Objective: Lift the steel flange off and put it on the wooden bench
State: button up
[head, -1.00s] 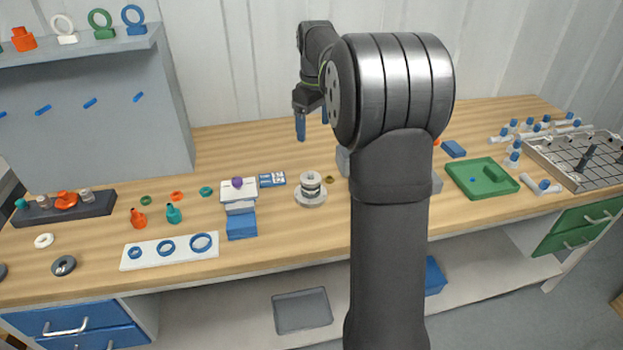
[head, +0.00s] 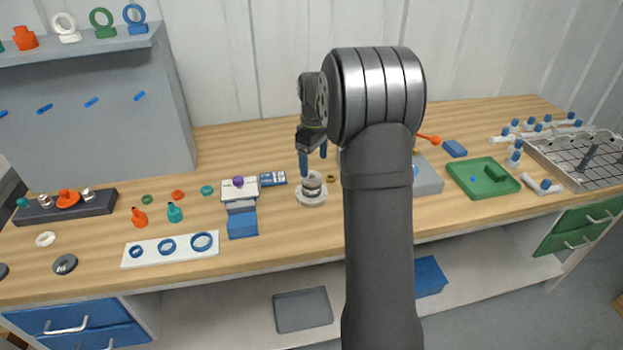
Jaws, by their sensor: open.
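A small round steel vessel with a flange (head: 312,190) stands upright on a pale round base on the wooden bench (head: 262,146), near the middle. My gripper (head: 313,164) is open, its two blue fingers pointing down. In the picture it is just above the vessel's top, with the left finger overlapping the vessel's upper edge. Whether the fingers touch the flange cannot be told. The vessel's top is partly hidden behind the left finger.
A blue block and white stand (head: 242,225) are left of the vessel. A white board with blue rings (head: 170,249) lies front left. Bare bench is behind the vessel.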

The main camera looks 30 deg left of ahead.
aim_at(312, 172)
jog(key=f, duration=0.5)
jog(key=shift+a, duration=0.4)
jog(key=c, duration=1.2)
jog(key=shift+c, duration=0.2)
jog(key=shift+r, duration=0.1)
